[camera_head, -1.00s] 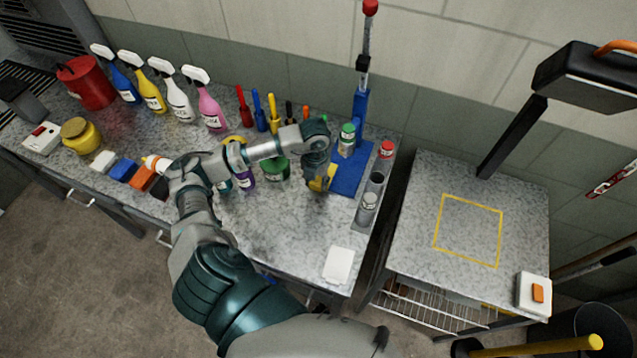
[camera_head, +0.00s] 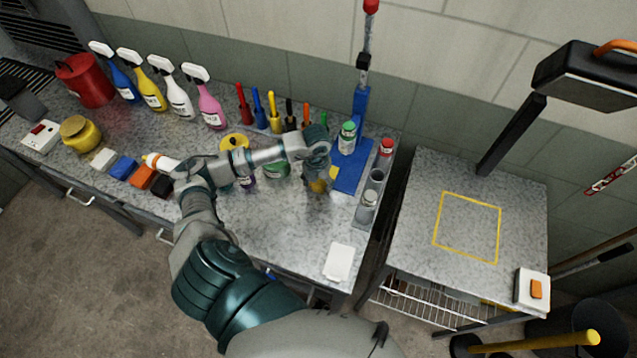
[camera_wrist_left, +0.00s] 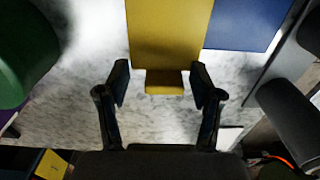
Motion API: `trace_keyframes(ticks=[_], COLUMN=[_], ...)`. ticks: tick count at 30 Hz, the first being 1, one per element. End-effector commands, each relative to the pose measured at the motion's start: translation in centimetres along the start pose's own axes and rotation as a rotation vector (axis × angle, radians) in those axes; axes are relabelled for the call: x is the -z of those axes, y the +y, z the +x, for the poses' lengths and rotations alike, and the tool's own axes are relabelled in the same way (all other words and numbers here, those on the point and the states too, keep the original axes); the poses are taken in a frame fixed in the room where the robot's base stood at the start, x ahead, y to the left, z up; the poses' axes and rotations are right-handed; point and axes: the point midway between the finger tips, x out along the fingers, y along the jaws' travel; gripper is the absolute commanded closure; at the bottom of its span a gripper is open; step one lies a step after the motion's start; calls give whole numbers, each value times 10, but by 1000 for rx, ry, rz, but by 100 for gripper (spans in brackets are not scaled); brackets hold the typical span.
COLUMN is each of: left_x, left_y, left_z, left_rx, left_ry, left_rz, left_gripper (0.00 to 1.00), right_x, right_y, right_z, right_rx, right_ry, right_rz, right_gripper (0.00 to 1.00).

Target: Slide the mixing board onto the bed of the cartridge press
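The cartridge press has a blue upright (camera_head: 361,103), a red top knob and a flat blue bed (camera_head: 352,180). The yellow mixing board (camera_wrist_left: 170,35) lies along the bed's edge, with a short tab (camera_wrist_left: 164,82) facing my gripper. Its far part runs out of the wrist view, so I cannot tell how much lies on the bed. My left gripper (camera_wrist_left: 161,85) is open, one finger on each side of the tab with gaps between. In the head view, my left gripper (camera_head: 317,186) hides most of the board. My right gripper is not in view.
A green-capped bottle (camera_head: 347,138) stands at the press. A grey holder with jars (camera_head: 367,202) is right of the bed. A green tub (camera_head: 277,169) is left of my gripper. A white block (camera_head: 339,262) lies at the front edge. A yellow-outlined side table (camera_head: 415,255) stands right.

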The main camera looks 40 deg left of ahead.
Motion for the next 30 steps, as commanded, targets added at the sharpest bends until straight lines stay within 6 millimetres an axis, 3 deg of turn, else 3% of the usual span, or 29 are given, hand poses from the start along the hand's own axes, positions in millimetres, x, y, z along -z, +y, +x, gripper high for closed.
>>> trace_keyframes(ticks=[8, 21, 30], left_x=[0, -1, 0], left_y=[-1, -1, 0], left_z=[-8, -98, -123], left_rx=[-1, 0, 0], left_ry=[-3, -5, 0], left_rz=[0, 0, -1], left_gripper=[34, 34, 34], right_x=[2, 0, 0], right_y=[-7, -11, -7], right_z=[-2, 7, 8], right_rx=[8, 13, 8], right_ry=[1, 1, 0], right_rz=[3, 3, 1], right_gripper=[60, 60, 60])
